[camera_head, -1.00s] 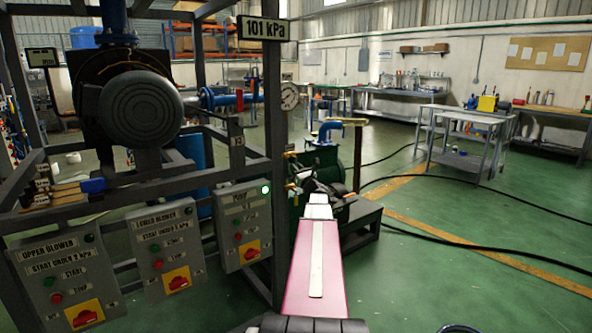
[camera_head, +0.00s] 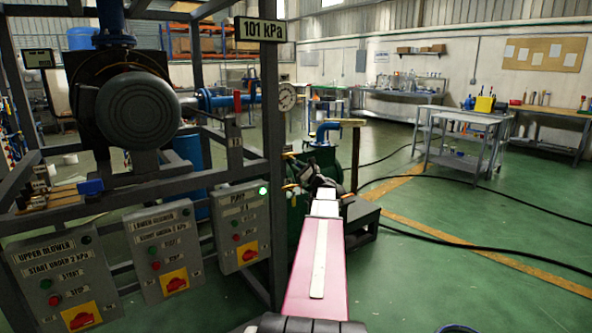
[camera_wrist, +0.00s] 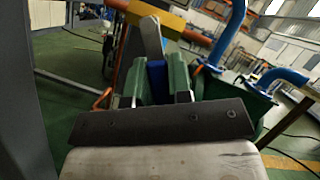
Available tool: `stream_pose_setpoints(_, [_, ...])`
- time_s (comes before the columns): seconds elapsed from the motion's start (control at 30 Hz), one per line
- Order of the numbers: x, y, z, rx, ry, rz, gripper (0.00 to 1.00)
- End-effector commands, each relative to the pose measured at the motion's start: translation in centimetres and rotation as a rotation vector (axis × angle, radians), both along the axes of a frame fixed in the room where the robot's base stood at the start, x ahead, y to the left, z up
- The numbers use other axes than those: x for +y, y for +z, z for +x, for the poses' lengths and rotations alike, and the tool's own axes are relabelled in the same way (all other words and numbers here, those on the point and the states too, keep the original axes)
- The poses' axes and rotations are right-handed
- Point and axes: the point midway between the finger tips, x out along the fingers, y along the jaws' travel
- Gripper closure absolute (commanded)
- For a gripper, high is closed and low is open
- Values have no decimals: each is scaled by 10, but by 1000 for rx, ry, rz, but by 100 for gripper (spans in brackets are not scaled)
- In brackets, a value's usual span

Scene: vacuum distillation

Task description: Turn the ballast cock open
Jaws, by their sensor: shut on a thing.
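In the wrist view my gripper (camera_wrist: 156,88) is closed around a narrow blue grip (camera_wrist: 157,72), with a finger on each side. A flat grey lever (camera_wrist: 152,36) stands just beyond the blue grip, near an orange-yellow part (camera_wrist: 160,14). I take the gripped piece to be the ballast cock's handle, though its valve body is largely hidden. In the head view my gripper (camera_head: 321,186) is at the green pump (camera_head: 318,158) behind the steel frame. My own arm and gripper hide the cock there, so its angle cannot be read.
The frame's upright post (camera_head: 273,150) stands close left of my arm. The control box with a lit green lamp (camera_head: 240,228) hangs on the frame. A display reads 101 kPa (camera_head: 261,29). Black hoses (camera_head: 450,240) cross the open green floor at right.

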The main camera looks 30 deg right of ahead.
Motion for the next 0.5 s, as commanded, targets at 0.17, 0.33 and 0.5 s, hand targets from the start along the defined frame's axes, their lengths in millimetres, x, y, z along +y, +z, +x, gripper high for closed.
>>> stream_pose_setpoints(0.17, [-8, 5, 1, -14, 0, -170, 100])
stream_pose_setpoints(0.33, [-13, 11, 2, -27, 0, -332, 100])
stream_pose_setpoints(0.5, [-17, 17, 2, -40, 0, -493, 100])
